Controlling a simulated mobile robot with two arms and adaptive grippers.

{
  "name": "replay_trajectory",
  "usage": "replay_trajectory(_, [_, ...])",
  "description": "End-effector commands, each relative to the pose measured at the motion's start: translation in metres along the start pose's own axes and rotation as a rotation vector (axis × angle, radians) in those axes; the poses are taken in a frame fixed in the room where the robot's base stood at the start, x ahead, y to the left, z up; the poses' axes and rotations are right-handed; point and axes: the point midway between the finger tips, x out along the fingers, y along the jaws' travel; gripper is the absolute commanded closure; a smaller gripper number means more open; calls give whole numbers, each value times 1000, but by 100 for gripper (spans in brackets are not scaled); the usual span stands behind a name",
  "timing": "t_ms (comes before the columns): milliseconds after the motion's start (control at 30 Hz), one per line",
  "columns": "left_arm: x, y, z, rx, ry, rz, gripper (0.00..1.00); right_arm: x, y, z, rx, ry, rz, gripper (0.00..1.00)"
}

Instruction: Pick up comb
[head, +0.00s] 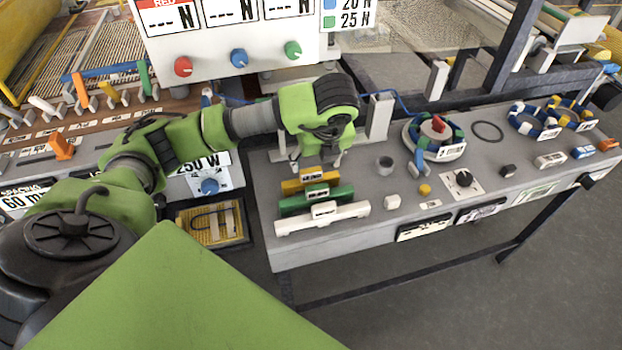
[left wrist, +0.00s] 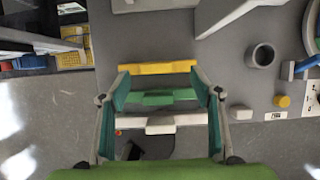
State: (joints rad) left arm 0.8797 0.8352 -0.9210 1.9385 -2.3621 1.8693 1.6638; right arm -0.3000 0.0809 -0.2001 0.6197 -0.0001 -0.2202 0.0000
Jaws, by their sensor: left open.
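Three combs lie in a row on the grey table (head: 400,232): a yellow one (head: 293,186) at the back, a green one (head: 293,205) in the middle and a white one (head: 345,212) in front. Each carries a small label block. My left gripper (head: 316,162) hangs over the back of the row, pointing down, open and empty. In the left wrist view the yellow comb (left wrist: 157,67) lies just past the fingertips, and the green comb (left wrist: 160,97) and white comb (left wrist: 175,121) show between the fingers. I see no contact. My right gripper is not in view.
A grey cup (head: 385,166), a white block (head: 391,202) and a yellow knob (head: 425,190) stand to the right of the combs. A round reel stand (head: 447,153) is farther right. A panel with coloured knobs (head: 238,58) rises behind.

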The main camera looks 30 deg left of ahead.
Motion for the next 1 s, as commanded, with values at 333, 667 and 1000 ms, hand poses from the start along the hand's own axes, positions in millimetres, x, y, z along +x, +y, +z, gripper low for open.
replay_trajectory(333, [32,9,-1,2,2,7,42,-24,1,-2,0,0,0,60])
replay_trajectory(667, [60,7,-3,1,1,-1,42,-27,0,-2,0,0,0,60])
replay_trajectory(1000, [60,7,-3,2,1,-1,87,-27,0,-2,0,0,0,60])
